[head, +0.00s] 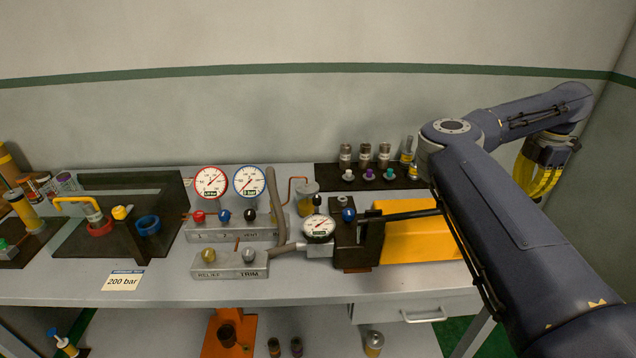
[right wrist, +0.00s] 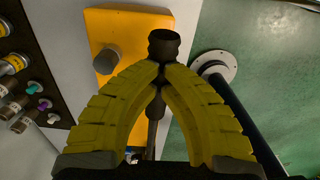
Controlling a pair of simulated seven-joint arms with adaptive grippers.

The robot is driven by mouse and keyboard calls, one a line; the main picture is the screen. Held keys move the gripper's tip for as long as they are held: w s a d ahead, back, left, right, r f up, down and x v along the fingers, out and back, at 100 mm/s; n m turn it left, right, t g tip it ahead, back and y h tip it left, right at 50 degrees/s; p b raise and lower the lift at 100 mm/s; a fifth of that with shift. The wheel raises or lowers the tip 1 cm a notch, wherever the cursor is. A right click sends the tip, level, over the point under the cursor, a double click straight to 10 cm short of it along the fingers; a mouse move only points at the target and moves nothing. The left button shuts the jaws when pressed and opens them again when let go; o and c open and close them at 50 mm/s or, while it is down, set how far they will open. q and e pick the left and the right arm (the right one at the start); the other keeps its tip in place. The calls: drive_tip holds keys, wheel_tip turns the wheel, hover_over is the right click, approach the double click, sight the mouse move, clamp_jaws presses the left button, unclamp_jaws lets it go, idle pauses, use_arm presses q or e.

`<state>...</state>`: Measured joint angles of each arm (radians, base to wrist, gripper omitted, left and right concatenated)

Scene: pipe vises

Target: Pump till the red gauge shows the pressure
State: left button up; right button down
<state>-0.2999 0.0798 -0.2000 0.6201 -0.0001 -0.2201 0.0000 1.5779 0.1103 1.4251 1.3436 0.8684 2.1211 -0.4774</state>
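The red-rimmed gauge (head: 210,182) stands at the back of the bench; its needle points to the upper right, but its scale is too small to read. A card (head: 122,281) at the bench's front reads 200 bar. The yellow pump (head: 415,235) lies at the right, with a black lever (head: 412,214) running right until my arm hides it. My right gripper (head: 530,187) shows behind my forearm. In the right wrist view its yellow fingers (right wrist: 164,72) close around the dark lever handle (right wrist: 164,44), whose knobbed end sticks out past the tips. My left gripper is out of view.
A blue-rimmed gauge (head: 250,181) stands beside the red one, and a smaller black-rimmed gauge (head: 319,227) sits by the pump. The relief and trim block (head: 230,263) is in front. A dark rack (head: 370,176) of fittings stands behind the pump.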

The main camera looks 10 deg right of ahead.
drive_tip(key=shift+f, duration=0.2)
idle(0.3)
drive_tip(key=shift+s+d+f, duration=0.1)
drive_tip(key=shift+d+f, duration=0.05)
drive_tip(key=shift+f, duration=0.9)
drive_tip(key=shift+d+f, duration=0.1)
drive_tip(key=shift+f, duration=0.95)
drive_tip(key=shift+a+r, duration=0.25)
drive_tip(key=shift+r, duration=1.75)
drive_tip(key=shift+a+r, duration=0.2)
drive_tip(key=shift+r, duration=1.75)
wheel_tip(320, 180, up, 7)
drive_tip(key=a, duration=0.2)
drive_tip(key=shift+w+r, duration=0.15)
drive_tip(key=shift+w, duration=0.1)
drive_tip(key=shift+f, duration=0.2)
drive_tip(key=shift+d+f, duration=0.1)
drive_tip(key=shift+f, duration=0.2)
